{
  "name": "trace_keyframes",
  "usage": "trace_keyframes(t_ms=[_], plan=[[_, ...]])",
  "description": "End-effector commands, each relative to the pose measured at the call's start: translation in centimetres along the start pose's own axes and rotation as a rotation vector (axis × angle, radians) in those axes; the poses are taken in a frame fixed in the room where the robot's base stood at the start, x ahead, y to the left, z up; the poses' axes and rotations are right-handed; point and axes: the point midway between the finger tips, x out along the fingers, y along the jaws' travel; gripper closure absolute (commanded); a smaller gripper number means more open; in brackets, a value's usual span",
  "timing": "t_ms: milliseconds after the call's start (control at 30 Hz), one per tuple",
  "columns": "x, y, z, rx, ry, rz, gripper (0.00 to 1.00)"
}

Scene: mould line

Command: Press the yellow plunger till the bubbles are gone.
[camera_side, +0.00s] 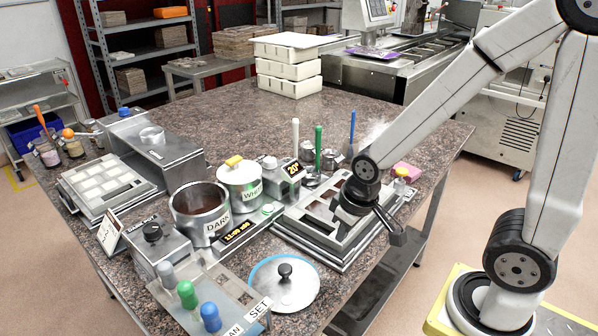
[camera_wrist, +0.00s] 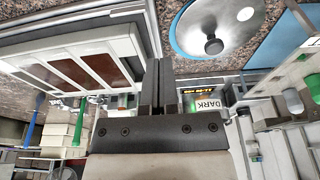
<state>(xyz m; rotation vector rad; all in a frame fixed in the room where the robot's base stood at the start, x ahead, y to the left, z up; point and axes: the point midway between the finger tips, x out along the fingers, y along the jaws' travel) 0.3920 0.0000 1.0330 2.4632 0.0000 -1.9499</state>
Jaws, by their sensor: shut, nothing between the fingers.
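A small yellow knob, which looks like the plunger (camera_side: 401,171), stands at the back right of the mould station, beside a pink block. I cannot make it out in the wrist view. The mould (camera_side: 320,222) lies flat, with brown and pale cavities; it also shows in the wrist view (camera_wrist: 62,48). Bubbles are too small to tell. My gripper (camera_side: 399,236) is over the mould's right edge, in front of the plunger and apart from it. In the wrist view its fingers (camera_wrist: 158,62) are together and empty. My wrist hides part of the mould.
Left of the mould stand an open dark pot (camera_side: 200,213) and a white pot with a yellow lid knob (camera_side: 239,186). Upright coloured handles (camera_side: 318,147) stand behind the mould. A round lid (camera_side: 285,285) lies in front. The worktop's back middle (camera_side: 240,115) is clear.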

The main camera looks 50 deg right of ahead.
Motion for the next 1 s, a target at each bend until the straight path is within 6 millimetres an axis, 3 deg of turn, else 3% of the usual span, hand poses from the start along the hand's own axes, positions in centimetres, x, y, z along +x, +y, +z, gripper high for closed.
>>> trace_keyframes(t_ms=[567, 767, 1000], plan=[[0.0, 0.5, -0.4, -0.019, 0.013, 0.01, 1.0], [-0.1, 2.6, -1.9, -0.103, 0.057, 0.055, 1.0], [-0.5, 7.5, -4.9, -0.304, 0.14, 0.162, 1.0]])
